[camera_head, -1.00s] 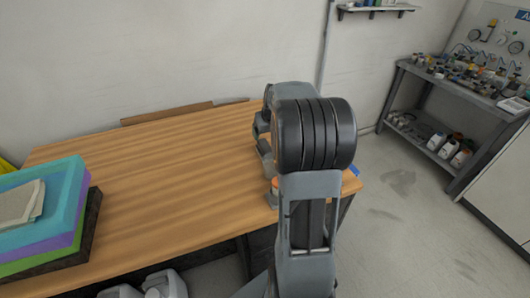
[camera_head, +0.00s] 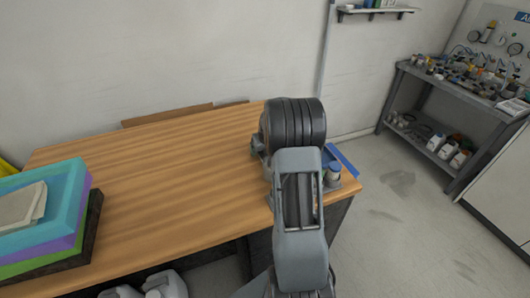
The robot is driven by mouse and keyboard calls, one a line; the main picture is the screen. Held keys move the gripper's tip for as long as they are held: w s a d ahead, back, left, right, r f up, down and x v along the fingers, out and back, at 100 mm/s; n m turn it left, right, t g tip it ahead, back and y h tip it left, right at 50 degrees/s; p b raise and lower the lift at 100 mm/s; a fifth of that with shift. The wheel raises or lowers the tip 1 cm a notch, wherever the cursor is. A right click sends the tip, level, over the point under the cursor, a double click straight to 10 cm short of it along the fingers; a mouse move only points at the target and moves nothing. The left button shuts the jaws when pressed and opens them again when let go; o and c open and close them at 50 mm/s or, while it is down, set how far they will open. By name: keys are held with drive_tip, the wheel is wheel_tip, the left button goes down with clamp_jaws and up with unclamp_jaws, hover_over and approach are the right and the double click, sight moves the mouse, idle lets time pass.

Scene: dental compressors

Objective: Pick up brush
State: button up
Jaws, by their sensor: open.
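I cannot make out a brush in this view; my arm covers part of the table's right end. My gripper (camera_head: 257,146) is mostly hidden behind my dark wrist joint, with only a small grey part showing at its left, over the right part of the wooden table (camera_head: 160,165). The jaws are open, and I see nothing held in the visible part.
A blue flat item (camera_head: 344,160) and a small container with a blue-grey top (camera_head: 333,172) are at the table's right corner, beside my arm. Stacked coloured trays (camera_head: 68,205) with a folded cloth (camera_head: 20,206) stand at left. The table's middle is clear. A grey shelf bench (camera_head: 450,100) stands at right.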

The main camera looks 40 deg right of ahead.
drive_tip(key=shift+w+f, duration=0.1)
drive_tip(key=shift+f, duration=0.05)
drive_tip(key=shift+c, duration=0.5)
drive_tip(key=c, duration=1)
